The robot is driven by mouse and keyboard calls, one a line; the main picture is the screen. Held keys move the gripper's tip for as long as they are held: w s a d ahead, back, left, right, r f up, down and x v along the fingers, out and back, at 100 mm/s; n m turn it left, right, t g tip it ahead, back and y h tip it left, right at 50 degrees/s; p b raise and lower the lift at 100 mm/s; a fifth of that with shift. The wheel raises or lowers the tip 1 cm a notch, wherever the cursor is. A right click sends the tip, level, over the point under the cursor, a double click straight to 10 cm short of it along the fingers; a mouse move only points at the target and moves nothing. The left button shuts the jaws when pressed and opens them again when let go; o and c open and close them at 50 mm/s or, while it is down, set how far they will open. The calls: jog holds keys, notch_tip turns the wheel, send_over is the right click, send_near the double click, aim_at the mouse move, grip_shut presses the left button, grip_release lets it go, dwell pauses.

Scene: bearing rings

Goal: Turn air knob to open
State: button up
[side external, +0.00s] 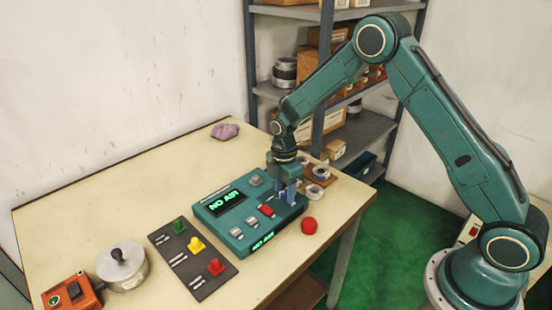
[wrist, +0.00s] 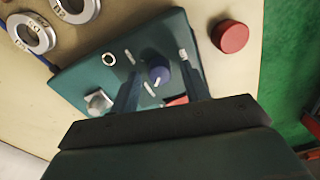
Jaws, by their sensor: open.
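The teal control panel (side external: 236,222) lies on the table, and its screen (side external: 224,202) reads "NO AIR" in green. In the wrist view a round dark-blue knob (wrist: 158,72) with a white pointer line sits on the panel, with white marks around it. My gripper (side external: 286,192) points down over the panel's right side. In the wrist view my gripper (wrist: 160,76) is open, with one finger on each side of the blue knob. I cannot tell whether the fingers touch it. In the side view the fingers mostly hide the knob.
A red button (side external: 309,224) stands right of the panel. A silver knob (wrist: 98,102), a red switch (side external: 266,211) and metal switches are on the panel. Metal rings (wrist: 32,34) lie behind. A dark mat (side external: 192,262) holds coloured pieces; a lidded pot (side external: 122,266) is front left.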

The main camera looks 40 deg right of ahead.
jog(key=c, duration=1)
jog(key=shift+m, duration=0.5)
jog(key=m, duration=0.3)
jog(key=shift+d, duration=0.1)
jog(key=m, duration=0.9)
jog(key=shift+d+m, duration=0.1)
jog(key=shift+m, duration=0.2)
jog(key=m, duration=0.4)
jog(key=shift+m, duration=0.3)
